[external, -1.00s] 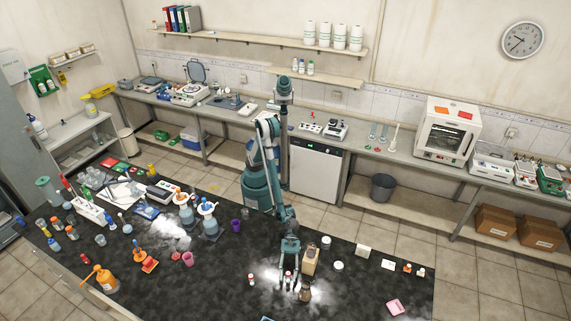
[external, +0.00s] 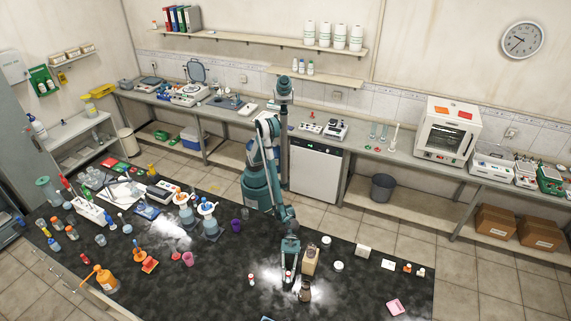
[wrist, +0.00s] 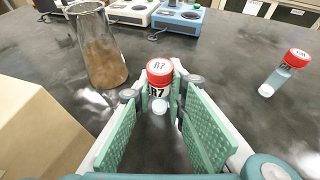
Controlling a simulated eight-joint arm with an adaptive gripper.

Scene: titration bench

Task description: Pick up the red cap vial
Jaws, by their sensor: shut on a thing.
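A small vial with a red cap (wrist: 160,70) marked R7 stands between my fingertips in the wrist view. It has a white label and looks upright. My gripper (wrist: 160,100) is shut on this vial, with one green ridged finger pad at each side. In the external view, my gripper (external: 289,277) points down at the front of the dark bench, low over the bench top. A second red-capped vial (wrist: 286,73) with pale contents stands apart to the right in the wrist view, and shows left of my gripper in the external view (external: 251,280).
A brown-filled glass flask (wrist: 102,50) is close beside my gripper. A tan block (wrist: 35,125) is also near; it shows behind the flask in the external view (external: 310,265). Bench between the vials is clear.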

